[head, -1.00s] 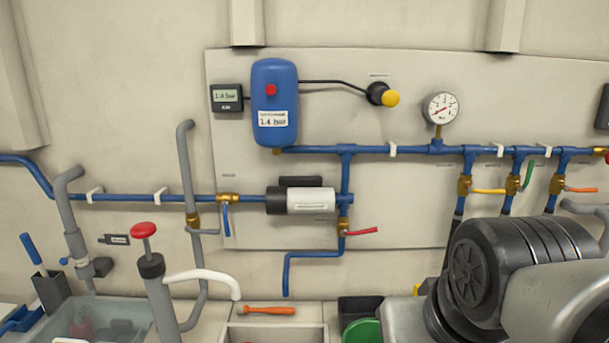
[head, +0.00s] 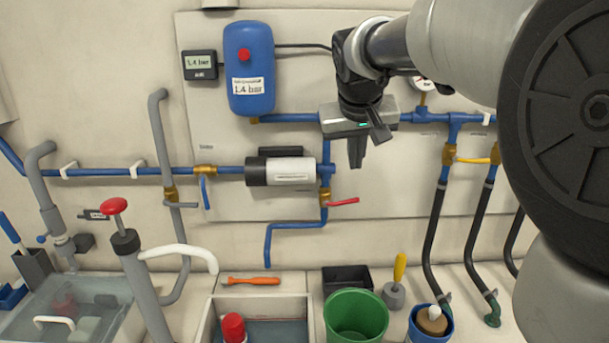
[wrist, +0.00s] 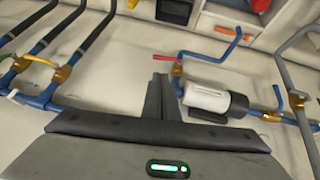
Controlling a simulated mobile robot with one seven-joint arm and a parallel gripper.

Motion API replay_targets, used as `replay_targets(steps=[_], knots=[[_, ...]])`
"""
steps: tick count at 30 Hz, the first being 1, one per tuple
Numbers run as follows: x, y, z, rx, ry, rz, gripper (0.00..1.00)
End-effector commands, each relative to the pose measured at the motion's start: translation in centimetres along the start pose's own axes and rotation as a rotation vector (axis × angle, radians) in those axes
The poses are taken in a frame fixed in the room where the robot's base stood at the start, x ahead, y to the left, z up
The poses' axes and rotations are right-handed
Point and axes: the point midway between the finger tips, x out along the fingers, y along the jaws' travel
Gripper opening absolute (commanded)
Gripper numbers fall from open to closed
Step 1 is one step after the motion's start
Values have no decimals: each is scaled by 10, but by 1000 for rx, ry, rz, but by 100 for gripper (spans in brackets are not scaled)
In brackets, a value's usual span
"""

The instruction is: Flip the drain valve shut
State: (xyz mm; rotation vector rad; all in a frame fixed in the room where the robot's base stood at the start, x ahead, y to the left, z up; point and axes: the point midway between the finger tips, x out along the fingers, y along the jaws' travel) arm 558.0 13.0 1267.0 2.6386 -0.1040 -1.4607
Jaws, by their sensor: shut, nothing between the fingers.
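A brass valve (head: 324,197) with a red lever (head: 345,202) sits on the blue pipe below the pump; I take it as the drain valve, though no readable label confirms this. Its lever points right, roughly crosswise to the vertical pipe, tilted slightly up. My gripper (head: 356,163) is shut and empty, fingers pointing down, above and slightly right of the lever, apart from it in the picture.
The white and black pump (head: 282,170) is left of the gripper. A blue-levered valve (head: 204,172) is further left, a yellow-levered one (head: 449,155) right. Below stand a green bucket (head: 356,318), a black bin (head: 347,279) and an open sink (head: 215,315). Wall between lever and bench is clear.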

Motion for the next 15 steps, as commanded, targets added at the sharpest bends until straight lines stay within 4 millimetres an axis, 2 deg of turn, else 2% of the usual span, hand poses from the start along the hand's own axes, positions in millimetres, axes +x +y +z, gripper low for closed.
replay_targets(steps=[1, 6, 11, 15], knots=[[21, -9, -12, -14, 6, 16, 0], [43, -18, -38, -32, 26, 47, 0], [55, -18, -41, -34, 28, 52, 0], [79, -17, -41, -32, 25, 51, 0]])
